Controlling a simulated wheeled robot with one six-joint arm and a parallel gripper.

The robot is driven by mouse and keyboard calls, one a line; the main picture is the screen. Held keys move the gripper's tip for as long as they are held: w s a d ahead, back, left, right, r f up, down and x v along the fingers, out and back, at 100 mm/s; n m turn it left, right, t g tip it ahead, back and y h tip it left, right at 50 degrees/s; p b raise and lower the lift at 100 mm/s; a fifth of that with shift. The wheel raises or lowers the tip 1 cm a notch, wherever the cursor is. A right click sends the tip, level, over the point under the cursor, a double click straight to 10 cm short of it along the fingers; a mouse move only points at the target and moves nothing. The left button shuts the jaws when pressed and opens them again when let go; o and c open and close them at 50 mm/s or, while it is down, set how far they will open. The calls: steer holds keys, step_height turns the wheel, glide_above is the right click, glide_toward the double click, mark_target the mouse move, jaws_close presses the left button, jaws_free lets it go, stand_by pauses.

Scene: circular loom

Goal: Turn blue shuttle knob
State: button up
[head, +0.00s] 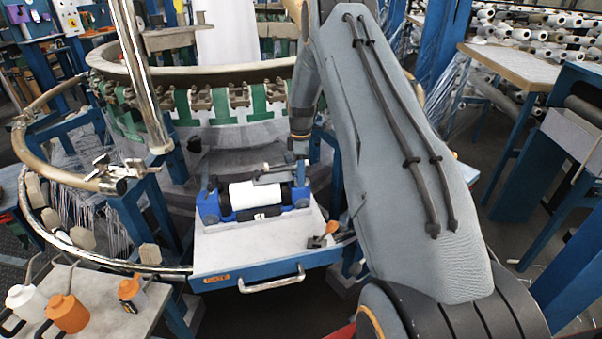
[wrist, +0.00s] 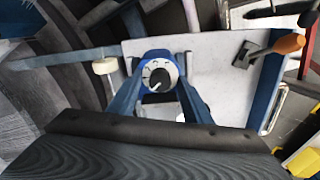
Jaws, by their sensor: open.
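The blue shuttle (head: 226,208) lies on a light-topped tray table, with a white spool (head: 250,196) across its middle. In the wrist view the shuttle's round knob (wrist: 157,76) shows as a pale dial with a dark pointer, set in a blue housing. My gripper (wrist: 160,66) is open, with one blue finger on each side of the knob. I cannot tell whether the fingers touch it. In the head view my gripper (head: 301,172) points down at the right end of the shuttle, and the knob cannot be made out there.
The tray table (head: 215,252) has a blue front and a metal handle (head: 272,282). An orange-handled tool (head: 327,233) lies at its right edge. The loom ring (head: 190,75) stands behind. A side table at lower left holds a white bottle (head: 25,302) and orange bottles (head: 68,312).

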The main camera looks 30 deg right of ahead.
steer(key=shift+c, duration=0.3)
steer(key=c, duration=1)
steer(key=shift+m, duration=0.3)
steer(key=m+b, duration=0.3)
steer(key=m, duration=0.1)
steer(key=m+b, duration=0.2)
steer(key=m, duration=0.4)
steer(key=m+b, duration=0.1)
steer(key=m, duration=0.5)
steer(key=shift+b, duration=0.4)
steer(key=m+b, duration=0.1)
steer(key=m, duration=0.5)
steer(key=shift+m, duration=0.7)
